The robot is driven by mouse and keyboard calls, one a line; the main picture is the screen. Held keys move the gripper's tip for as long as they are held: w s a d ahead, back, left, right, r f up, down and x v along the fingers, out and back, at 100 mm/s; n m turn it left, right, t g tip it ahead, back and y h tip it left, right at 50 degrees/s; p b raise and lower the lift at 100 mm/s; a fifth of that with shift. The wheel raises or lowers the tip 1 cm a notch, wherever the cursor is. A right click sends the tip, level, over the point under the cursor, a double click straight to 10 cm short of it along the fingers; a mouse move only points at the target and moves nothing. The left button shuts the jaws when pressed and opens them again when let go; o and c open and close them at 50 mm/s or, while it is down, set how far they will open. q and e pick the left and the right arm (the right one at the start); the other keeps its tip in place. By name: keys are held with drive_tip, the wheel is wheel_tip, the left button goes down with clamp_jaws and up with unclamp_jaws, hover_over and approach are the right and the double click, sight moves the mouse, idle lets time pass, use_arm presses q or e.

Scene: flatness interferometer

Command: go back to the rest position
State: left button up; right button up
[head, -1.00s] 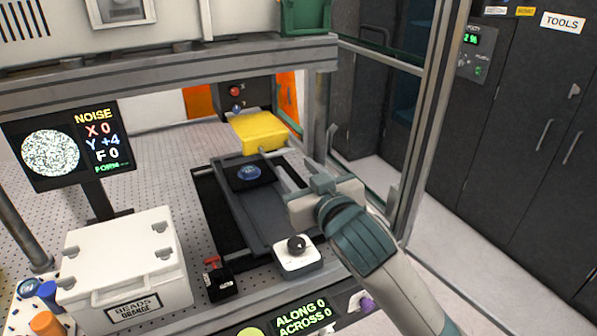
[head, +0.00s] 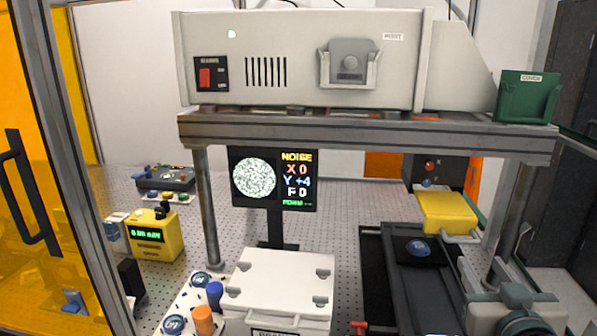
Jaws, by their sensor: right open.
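My right gripper (head: 482,274) shows at the lower right of the head view, pointing away from me, open and empty. It is over the right side of the dark stage tray (head: 411,302). A blue disc on a dark square mount (head: 418,248) sits on the tray, to the left of and beyond my fingertips, apart from them. My left gripper is out of view.
A white lidded box (head: 279,283) stands at the front centre, with a monitor (head: 273,180) reading NOISE behind it. A grey instrument (head: 300,62) rests on a metal beam (head: 350,127) above. A yellow block (head: 447,212) is beyond the tray. An orange panel (head: 25,150) stands at left.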

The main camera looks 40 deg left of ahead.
idle(0.7)
drive_tip(key=s+d+f+m+g+h, duration=0.1)
drive_tip(key=s+d+f+g+h, duration=0.1)
drive_tip(key=s+d+f, duration=0.5)
drive_tip(key=s+d+f+m+g+h, duration=0.15)
drive_tip(key=d+f, duration=0.25)
drive_tip(key=f, duration=0.8)
drive_tip(key=s+d+f+m+g+h, duration=0.2)
drive_tip(key=s+d+f, duration=0.35)
drive_tip(key=f, duration=0.35)
drive_tip(key=s+d+f+g+h, duration=0.1)
drive_tip(key=s+d+f+g, duration=0.1)
drive_tip(key=s+d+f, duration=0.45)
drive_tip(key=s+d+f+g+h, duration=0.1)
drive_tip(key=s+d+f, duration=0.15)
drive_tip(key=s, duration=0.65)
drive_tip(key=s+d+f+g+h, duration=0.1)
drive_tip(key=s+d+f+g, duration=0.1)
drive_tip(key=s+d+f, duration=0.45)
drive_tip(key=s+a+f+g+b, duration=0.1)
drive_tip(key=s+f+g+b, duration=0.15)
drive_tip(key=f, duration=2.65)
drive_tip(key=s+d+f+b, duration=0.3)
drive_tip(key=s+f, duration=1.5)
drive_tip(key=f, duration=0.2)
drive_tip(key=shift+s, duration=0.2)
